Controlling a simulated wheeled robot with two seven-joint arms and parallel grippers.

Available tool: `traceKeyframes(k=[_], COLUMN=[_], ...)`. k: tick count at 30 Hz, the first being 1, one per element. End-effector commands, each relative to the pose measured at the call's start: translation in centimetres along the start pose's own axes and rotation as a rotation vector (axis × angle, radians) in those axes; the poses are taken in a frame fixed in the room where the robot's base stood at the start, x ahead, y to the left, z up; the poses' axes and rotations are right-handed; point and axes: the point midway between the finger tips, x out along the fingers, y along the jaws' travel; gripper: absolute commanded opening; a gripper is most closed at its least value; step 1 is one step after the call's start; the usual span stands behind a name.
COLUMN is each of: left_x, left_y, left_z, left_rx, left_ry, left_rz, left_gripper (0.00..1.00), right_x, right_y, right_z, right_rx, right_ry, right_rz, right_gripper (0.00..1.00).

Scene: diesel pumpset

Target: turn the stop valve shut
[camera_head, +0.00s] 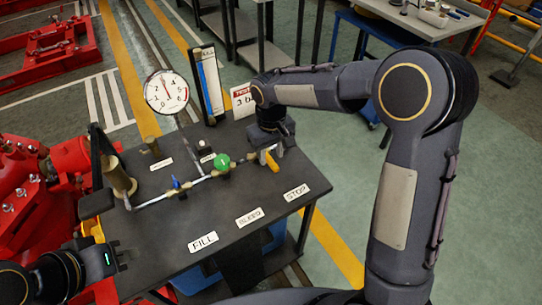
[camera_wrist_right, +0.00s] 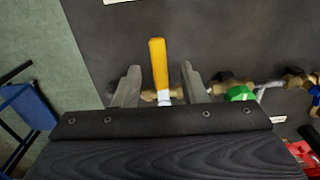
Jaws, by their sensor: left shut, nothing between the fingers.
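The stop valve's yellow lever (camera_head: 271,160) is at the right end of the pipe on the dark bench, behind the STOP label (camera_head: 296,192). In the right wrist view the yellow lever (camera_wrist_right: 158,62) stands crosswise to the brass pipe. My right gripper (camera_head: 268,153) is over the valve. In the wrist view its two fingers (camera_wrist_right: 157,85) are spread on either side of the lever's lower part, with a gap visible on each side. The valve body is partly hidden by the gripper. My left gripper (camera_head: 122,257) is shut and empty at the bench's left front edge.
A green valve handle (camera_head: 222,161) and a blue one (camera_head: 176,183) sit on the same pipe, left of the lever. A round gauge (camera_head: 167,92), a blue column gauge (camera_head: 209,83) and a sign (camera_head: 243,100) stand behind. Red machinery (camera_head: 35,195) is at the left.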

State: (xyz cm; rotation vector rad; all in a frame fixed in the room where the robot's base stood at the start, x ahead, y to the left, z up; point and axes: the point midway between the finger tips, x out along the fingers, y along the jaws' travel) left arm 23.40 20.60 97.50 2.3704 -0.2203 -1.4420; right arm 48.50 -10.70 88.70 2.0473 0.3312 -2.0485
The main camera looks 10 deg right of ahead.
Motion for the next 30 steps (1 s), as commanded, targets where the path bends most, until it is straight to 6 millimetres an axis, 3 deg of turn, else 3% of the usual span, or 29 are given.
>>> traceKeyframes(k=[3,10,30], left_x=[-0.1,-0.1,-0.2], left_y=[0.0,0.1,0.1], left_z=[0.0,-0.1,-0.1], left_rx=[0.000,0.000,0.000], left_ry=[0.000,0.000,0.000], left_rz=[0.000,0.000,0.000], left_gripper=[0.00,0.00,0.00], right_x=[-2.4,-5.3,-6.3], right_y=[-0.1,-0.1,0.4], right_z=[-0.1,-0.1,0.6], right_rx=[0.000,-0.001,0.011], right_ry=[0.006,0.004,0.012], right_rz=[-0.001,-0.002,-0.012], right_gripper=[0.38,0.38,0.38])
